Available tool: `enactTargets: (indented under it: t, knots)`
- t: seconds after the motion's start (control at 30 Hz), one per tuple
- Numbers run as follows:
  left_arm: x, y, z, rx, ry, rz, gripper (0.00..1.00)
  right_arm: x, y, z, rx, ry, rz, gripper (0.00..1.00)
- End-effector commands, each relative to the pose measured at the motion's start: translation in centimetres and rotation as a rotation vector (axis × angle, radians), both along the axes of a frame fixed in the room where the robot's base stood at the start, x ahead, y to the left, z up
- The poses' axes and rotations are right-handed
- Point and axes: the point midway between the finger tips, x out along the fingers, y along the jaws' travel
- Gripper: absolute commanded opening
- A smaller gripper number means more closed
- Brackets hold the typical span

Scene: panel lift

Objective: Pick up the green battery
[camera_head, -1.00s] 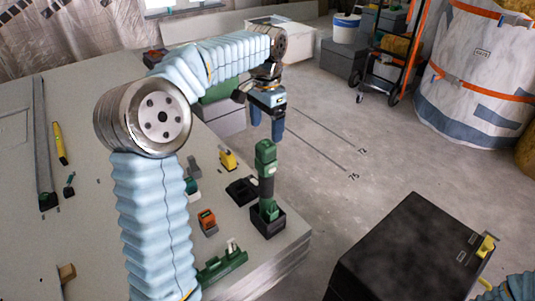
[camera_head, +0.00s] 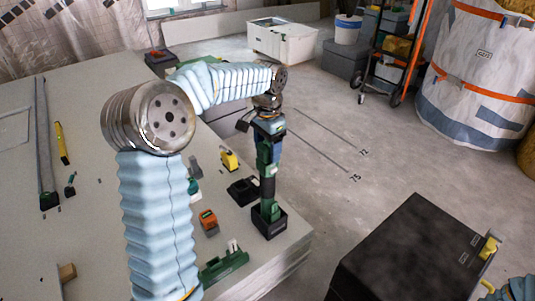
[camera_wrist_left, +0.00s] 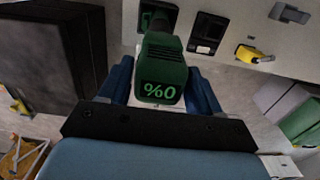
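The green battery (camera_head: 264,152) is the top end of an upright green and black tool (camera_head: 267,190), which stands in a black holder (camera_head: 270,226) at the table's corner. In the left wrist view the battery (camera_wrist_left: 164,75) shows a "0%" label facing me. My left gripper (camera_head: 270,150) is at the battery's height. Its blue fingers lie on either side of the battery in the wrist view, with narrow gaps visible, so it looks open around it. My right gripper is out of view; only a bit of a blue sleeve shows at bottom right.
On the table (camera_head: 95,190) are a yellow tool (camera_head: 229,160), a black tray (camera_head: 242,191), an orange and black item (camera_head: 209,222) and a green tool (camera_head: 222,266) close to the holder. A large black case (camera_head: 400,255) stands right of the table. Floor between is clear.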

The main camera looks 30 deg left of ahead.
Motion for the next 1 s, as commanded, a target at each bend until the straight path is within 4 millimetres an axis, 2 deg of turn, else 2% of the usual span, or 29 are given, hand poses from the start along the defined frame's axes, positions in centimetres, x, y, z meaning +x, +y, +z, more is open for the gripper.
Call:
enactTargets:
  t: [0.03,0.27,0.53,0.67,0.83,1.0]
  knots:
    - [0.0,0.0,0.0,0.000,0.000,0.000,0.55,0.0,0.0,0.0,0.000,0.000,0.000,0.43]
    - [0.0,0.0,0.0,0.000,-0.001,0.000,0.21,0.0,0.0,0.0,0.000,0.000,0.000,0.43]
    - [0.0,0.0,0.3,0.000,-0.002,0.000,0.21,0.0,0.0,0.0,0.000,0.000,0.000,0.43]
    - [0.1,0.0,1.2,0.000,-0.004,0.000,0.21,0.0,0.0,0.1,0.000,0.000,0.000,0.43]
    - [-0.1,-0.2,3.7,-0.001,-0.005,-0.002,0.21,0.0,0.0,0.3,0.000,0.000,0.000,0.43]
    - [-2.6,-1.7,6.9,-0.001,-0.007,-0.003,0.21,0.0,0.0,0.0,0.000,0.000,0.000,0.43]
